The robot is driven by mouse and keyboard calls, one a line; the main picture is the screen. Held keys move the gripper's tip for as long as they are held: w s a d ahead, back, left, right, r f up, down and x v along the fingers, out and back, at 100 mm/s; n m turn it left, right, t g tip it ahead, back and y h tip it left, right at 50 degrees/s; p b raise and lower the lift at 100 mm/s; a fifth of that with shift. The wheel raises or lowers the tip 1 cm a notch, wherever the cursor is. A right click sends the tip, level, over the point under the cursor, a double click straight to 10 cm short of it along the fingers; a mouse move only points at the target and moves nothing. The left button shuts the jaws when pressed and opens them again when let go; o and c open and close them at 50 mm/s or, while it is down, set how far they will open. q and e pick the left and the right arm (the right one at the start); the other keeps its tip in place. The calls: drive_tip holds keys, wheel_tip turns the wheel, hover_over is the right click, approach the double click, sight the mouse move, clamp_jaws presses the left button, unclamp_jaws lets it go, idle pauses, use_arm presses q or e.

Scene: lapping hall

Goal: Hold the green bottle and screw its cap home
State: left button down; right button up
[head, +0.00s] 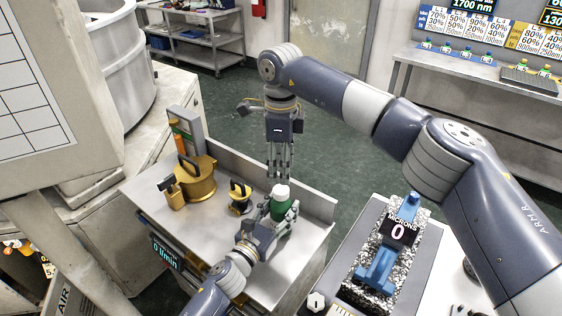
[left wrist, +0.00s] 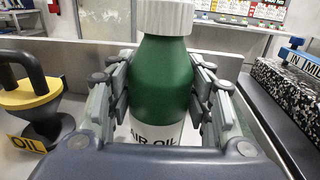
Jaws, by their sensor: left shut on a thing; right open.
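The green bottle (head: 279,208) stands upright on the metal bench top. Its white ribbed cap (head: 281,191) sits on its neck; I cannot tell how tight it is. My left gripper (head: 271,213) is shut around the bottle's body. The left wrist view shows the bottle (left wrist: 165,80) between both fingers, with the cap (left wrist: 165,16) above and a white label partly hidden below. My right gripper (head: 279,172) is open and empty. It points down just above and behind the cap, apart from it in the picture.
On the bench (head: 156,207) stand a large brass pot (head: 196,182) with a dark handle and a smaller yellow-and-black tool (head: 240,198). A raised back panel (head: 230,172) edges the bench. To the right, a granite block (head: 380,262) carries a blue gauge and a "0" display.

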sight(281, 189)
drive_tip(key=n, duration=0.3)
drive_tip(key=shift+r+n, duration=0.15)
drive_tip(key=shift+n, duration=0.15)
drive_tip(key=n, duration=0.4)
drive_tip(key=shift+r, duration=0.1)
wheel_tip(281, 189, down, 8)
drive_tip(key=shift+f, duration=0.1)
idle(0.3)
